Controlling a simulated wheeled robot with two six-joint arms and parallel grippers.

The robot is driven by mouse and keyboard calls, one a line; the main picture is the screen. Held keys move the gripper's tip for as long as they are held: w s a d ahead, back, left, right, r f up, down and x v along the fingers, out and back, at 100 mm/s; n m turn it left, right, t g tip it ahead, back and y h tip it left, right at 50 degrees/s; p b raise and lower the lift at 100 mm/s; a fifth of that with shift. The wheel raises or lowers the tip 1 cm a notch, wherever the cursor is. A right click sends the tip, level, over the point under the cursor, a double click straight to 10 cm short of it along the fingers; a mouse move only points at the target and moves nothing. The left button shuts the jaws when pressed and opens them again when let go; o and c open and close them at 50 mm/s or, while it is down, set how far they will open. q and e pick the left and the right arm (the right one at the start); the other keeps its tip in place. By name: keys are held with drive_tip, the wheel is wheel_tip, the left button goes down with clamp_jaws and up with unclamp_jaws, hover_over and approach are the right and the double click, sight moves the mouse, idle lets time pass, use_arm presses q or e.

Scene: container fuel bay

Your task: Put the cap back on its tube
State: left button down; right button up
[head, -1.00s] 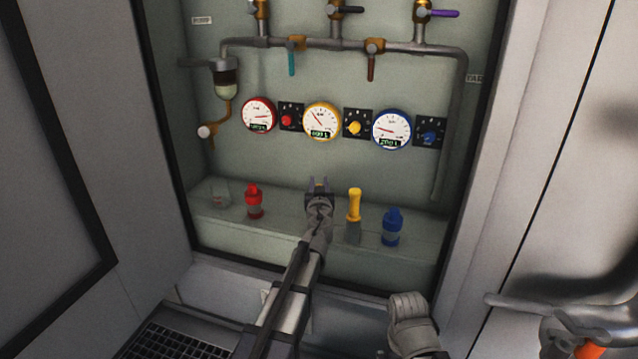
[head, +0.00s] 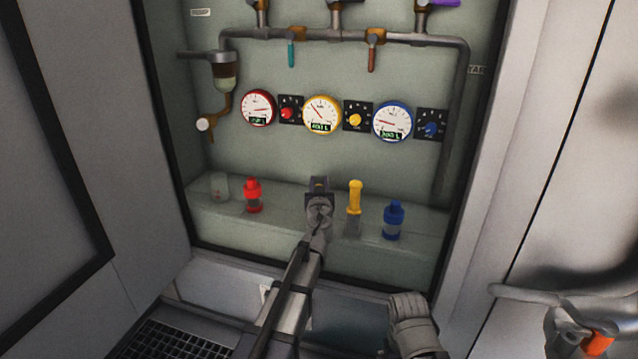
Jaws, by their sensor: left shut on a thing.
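My left gripper (head: 320,184) is over the ledge, between the red bottle and the yellow piece. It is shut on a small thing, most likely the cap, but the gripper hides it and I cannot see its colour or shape. The slim yellow piece (head: 355,197) stands upright just right of the gripper, apart from it, with a dim grey part below it. The red bottle (head: 253,195) stands to the left and the blue bottle (head: 394,220) to the right; both have tops in their own colour.
A clear, empty-looking glass (head: 219,187) stands at the left end of the ledge (head: 290,225). Behind are the red gauge (head: 258,107), yellow gauge (head: 322,115) and blue gauge (head: 392,121), with knobs. Pipes with valve levers run above. The bay's frame bounds both sides.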

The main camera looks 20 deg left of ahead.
use_arm(q)
drive_tip(key=shift+f, duration=0.15)
idle(0.4)
drive_tip(key=shift+f+b, duration=0.45)
drive_tip(key=shift+b, duration=0.15)
drive_tip(key=shift+c, duration=2.4)
unclamp_jaws()
drive_tip(key=shift+r, duration=0.1)
